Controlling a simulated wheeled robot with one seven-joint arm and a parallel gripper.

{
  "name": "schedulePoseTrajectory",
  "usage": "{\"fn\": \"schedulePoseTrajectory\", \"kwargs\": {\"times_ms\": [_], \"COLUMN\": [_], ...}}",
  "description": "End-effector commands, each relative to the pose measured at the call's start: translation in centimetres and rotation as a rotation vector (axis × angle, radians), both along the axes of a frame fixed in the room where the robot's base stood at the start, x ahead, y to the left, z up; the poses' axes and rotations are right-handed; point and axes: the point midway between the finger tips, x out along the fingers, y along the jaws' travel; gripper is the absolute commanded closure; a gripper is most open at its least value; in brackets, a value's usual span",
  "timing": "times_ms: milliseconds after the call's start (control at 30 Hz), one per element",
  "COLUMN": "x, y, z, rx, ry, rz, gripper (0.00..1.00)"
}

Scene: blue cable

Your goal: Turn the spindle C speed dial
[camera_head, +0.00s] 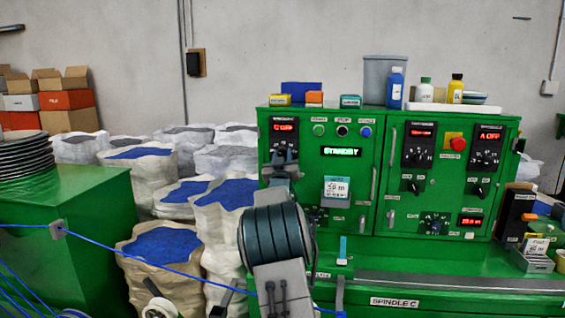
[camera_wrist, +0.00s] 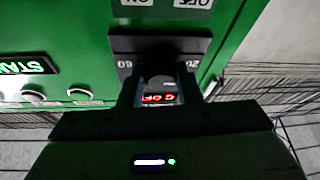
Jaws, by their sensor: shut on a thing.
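The spindle C speed dial sits on the left door of the green control cabinet (camera_head: 350,240), below a red display (camera_head: 284,127) that reads "C OFF". In the head view my gripper (camera_head: 284,157) covers the dial. In the wrist view the picture is upside down, and the dark dial knob (camera_wrist: 162,82) shows between the two fingers of my gripper (camera_wrist: 161,90). They are shut on it. The dial's dark plate (camera_wrist: 160,44) shows the marks 60 and 20. The knob's pointer is hidden. Part of the red display (camera_wrist: 158,99) shows between the fingers.
A green "STANDBY" display (camera_head: 341,151) and several buttons are right of my gripper. A similar dial (camera_head: 414,155) is on the right door. Bottles, boxes and a grey bin (camera_head: 384,78) stand on top. A blue cable (camera_head: 165,262) crosses the lower left. White sacks (camera_head: 165,245) stand left.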

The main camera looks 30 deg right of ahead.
Motion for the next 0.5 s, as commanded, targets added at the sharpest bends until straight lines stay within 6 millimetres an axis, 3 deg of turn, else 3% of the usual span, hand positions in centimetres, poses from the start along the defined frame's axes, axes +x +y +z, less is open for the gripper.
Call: {"fn": "schedulePoseTrajectory", "kwargs": {"times_ms": [167, 500], "x": [0.10, 0.29], "y": [0.19, 0.37], "z": [-0.72, -0.25], "rx": [0.096, 0.342], "ry": [-0.084, -0.284], "rz": [0.003, 0.003], "gripper": [0.92, 0.92]}}
